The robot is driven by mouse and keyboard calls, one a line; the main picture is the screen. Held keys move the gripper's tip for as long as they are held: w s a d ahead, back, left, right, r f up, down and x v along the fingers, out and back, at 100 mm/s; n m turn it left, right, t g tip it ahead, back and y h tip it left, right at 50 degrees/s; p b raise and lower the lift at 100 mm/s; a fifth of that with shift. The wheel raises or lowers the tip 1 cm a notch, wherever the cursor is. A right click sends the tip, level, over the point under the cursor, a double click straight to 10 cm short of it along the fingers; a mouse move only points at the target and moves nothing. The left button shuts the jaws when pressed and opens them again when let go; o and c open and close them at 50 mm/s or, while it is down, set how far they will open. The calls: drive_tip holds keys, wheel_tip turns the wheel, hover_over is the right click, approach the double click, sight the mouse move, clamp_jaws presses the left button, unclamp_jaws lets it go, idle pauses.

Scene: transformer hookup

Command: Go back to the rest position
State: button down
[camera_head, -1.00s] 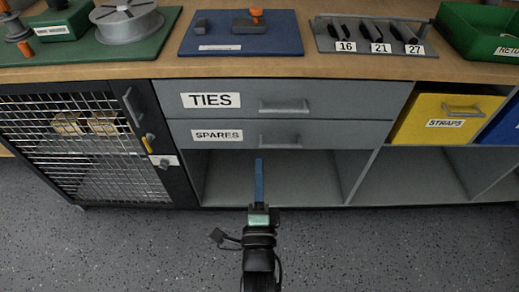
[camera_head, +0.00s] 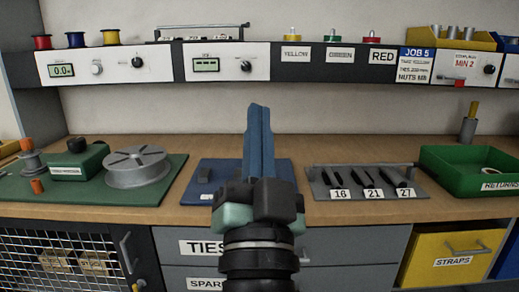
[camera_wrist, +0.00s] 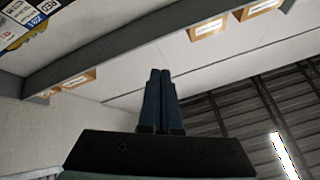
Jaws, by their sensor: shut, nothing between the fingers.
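My gripper (camera_head: 259,130) points upward in front of the workbench in the head view, its two blue fingers together with nothing between them. In the wrist view its fingers (camera_wrist: 160,100) are also shut side by side, pointing toward the upper wall and ceiling. My gripper hides part of the blue mat (camera_head: 203,172) and part of the drawer fronts behind it.
The wooden bench top (camera_head: 335,150) carries a green mat with a grey reel (camera_head: 137,166), a grey tool tray (camera_head: 325,192) and a green returns bin (camera_head: 440,172). Above is a shelf with panels and spools. Below are drawers, a yellow straps bin (camera_head: 440,262) and a mesh cage door (camera_head: 40,262).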

drive_tip(key=s+r+n+t, duration=0.2)
drive_tip(key=s+r+n, duration=0.4)
drive_tip(key=s+r, duration=0.65)
wheel_tip(320, 180, up, 29)
drive_tip(key=w+p, duration=0.2)
drive_tip(key=p, duration=2.7)
drive_tip(key=shift+f+m, duration=0.2)
drive_tip(key=shift+m, duration=0.1)
drive_tip(key=shift+w, duration=0.1)
